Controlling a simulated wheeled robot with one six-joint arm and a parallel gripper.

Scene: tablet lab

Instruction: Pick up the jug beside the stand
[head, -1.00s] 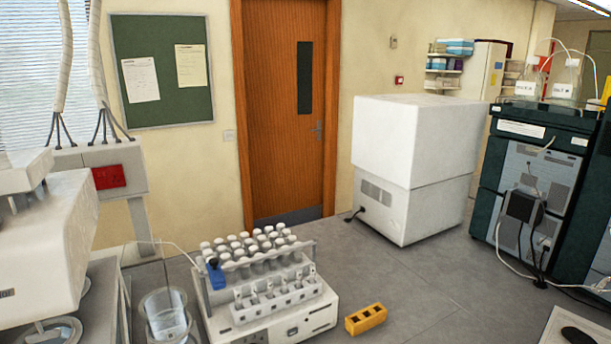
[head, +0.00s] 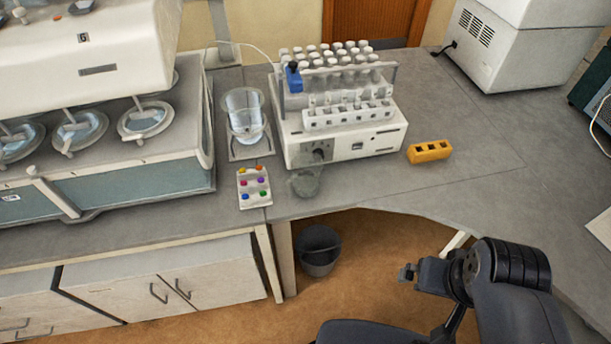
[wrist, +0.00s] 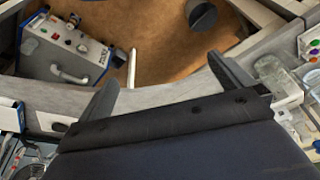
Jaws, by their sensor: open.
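In the head view a large clear glass jug (head: 245,115) stands upright on a pale plate, left of the white tube stand (head: 345,145). The stand carries rows of white-capped tubes and a blue clip. A smaller clear vessel (head: 305,182) stands at the stand's front left. My gripper (wrist: 167,85) shows in the wrist view as two dark fingers spread apart with nothing between them. Clear glass (wrist: 270,68) shows at the right of that view, outside the fingers; I cannot tell which vessel it is.
A card with coloured dots (head: 255,187) lies before the jug. A yellow block (head: 429,151) lies right of the stand. A white machine with round vessels (head: 85,50) stands on the left. A dark bin (head: 318,251) stands on the floor below.

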